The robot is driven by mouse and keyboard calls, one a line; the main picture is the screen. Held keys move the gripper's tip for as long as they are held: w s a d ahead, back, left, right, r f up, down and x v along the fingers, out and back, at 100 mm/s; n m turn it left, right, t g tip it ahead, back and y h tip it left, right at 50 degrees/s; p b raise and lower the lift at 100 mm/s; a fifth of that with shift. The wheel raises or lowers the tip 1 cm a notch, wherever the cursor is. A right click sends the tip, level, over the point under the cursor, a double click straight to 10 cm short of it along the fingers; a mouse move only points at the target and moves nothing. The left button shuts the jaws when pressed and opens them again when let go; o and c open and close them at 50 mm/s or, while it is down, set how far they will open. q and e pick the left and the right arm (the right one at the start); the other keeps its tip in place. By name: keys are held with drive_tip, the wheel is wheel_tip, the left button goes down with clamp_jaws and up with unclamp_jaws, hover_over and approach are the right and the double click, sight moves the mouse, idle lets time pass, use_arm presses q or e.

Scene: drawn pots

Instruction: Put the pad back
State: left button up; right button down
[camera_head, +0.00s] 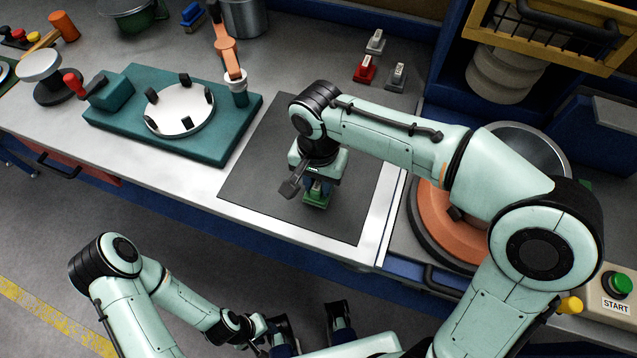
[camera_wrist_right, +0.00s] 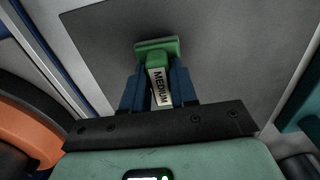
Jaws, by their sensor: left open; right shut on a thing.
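I cannot tell whether the pad touches the mat. Three similar pads stand at the back: a red one (camera_head: 364,70), a grey one (camera_head: 396,78) and a light grey one (camera_head: 376,42). My left gripper (camera_head: 312,325) is open and empty, low in front of the counter.
A teal fixture (camera_head: 222,148) with a round white plate (camera_head: 180,108) stands left of the mat. An orange turntable (camera_head: 435,225) is at the right, partly behind my right arm. A START button box (camera_head: 612,292) is at the far right. The counter around the back pads is clear.

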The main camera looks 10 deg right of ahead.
sight(318, 182)
drive_tip(key=shift+f, duration=0.45)
drive_tip(key=shift+f, duration=0.1)
drive_tip(key=c, duration=0.9)
unclamp_jaws()
wheel_tip(318, 182, up, 12)
drive_tip(key=shift+r+p, duration=0.15)
drive_tip(key=shift+p, duration=1.1)
